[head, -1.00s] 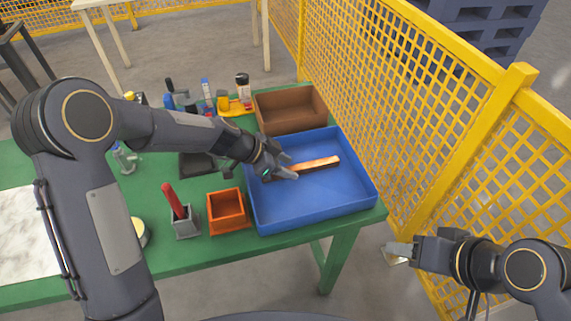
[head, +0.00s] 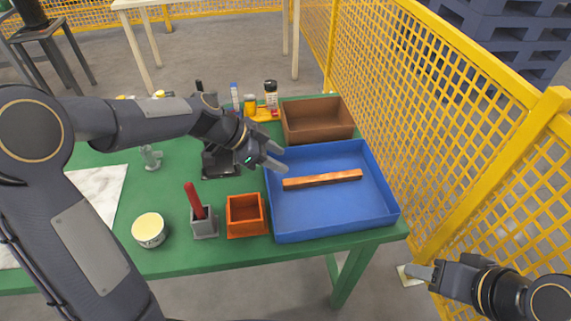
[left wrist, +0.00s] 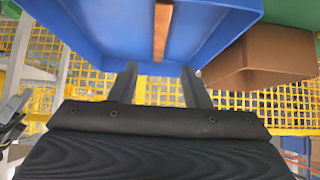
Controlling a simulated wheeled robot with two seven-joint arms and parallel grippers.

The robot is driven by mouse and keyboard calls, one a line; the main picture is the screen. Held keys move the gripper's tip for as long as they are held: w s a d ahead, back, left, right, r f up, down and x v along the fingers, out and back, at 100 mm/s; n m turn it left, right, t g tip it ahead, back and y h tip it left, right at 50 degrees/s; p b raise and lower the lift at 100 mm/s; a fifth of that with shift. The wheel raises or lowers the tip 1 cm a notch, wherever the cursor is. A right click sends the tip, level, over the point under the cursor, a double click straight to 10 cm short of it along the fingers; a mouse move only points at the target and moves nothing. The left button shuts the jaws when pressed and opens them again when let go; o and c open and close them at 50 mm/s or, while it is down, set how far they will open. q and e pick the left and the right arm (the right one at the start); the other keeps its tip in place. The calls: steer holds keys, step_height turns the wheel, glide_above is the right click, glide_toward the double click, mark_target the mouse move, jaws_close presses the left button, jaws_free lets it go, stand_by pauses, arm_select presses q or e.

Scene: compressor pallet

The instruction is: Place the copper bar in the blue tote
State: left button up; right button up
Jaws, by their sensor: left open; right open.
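The copper bar (head: 322,179) lies flat inside the blue tote (head: 335,225), with its left end near the tote's left wall. In the left wrist view the bar (left wrist: 163,30) shows inside the tote (left wrist: 90,25), ahead of the fingers. My left gripper (head: 277,158) is open and empty at the tote's left side, apart from the bar. Its two fingers also show in the left wrist view (left wrist: 160,85) with nothing between them. My right gripper (head: 420,272) is off the table to the lower right, beside the yellow fence, empty.
A brown bin (head: 318,122) stands behind the tote. An orange bin (head: 246,216), a grey holder with a red-handled tool (head: 203,222) and a round tin (head: 149,230) are to its left. Bottles (head: 271,95) stand at the back. Yellow mesh fencing (head: 450,130) runs along the right.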

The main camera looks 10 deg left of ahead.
arm_select(q)
steer(key=s+a+r+n+t+y, duration=0.1)
steer(key=s+a+r+n, duration=0.2)
steer(key=s, duration=0.3)
steer(key=s+a+r+n+y, duration=0.1)
steer(key=s+a+r+n, duration=0.2)
steer(key=s, duration=0.2)
steer(key=s+a+f+n+t+y, duration=0.1)
steer(key=s+a+n, duration=0.1)
steer(key=s+n, duration=0.3)
steer(key=s+a+f+n+y, duration=0.1)
steer(key=s+a+f+n, duration=0.1)
steer(key=s+n, duration=0.3)
steer(key=s, duration=0.4)
steer(key=shift+s+a+t+y, duration=0.3)
steer(key=shift+a+t+y, duration=0.1)
steer(key=shift+f, duration=0.1)
step_height(320, 180, up, 4)
steer(key=p, duration=0.4)
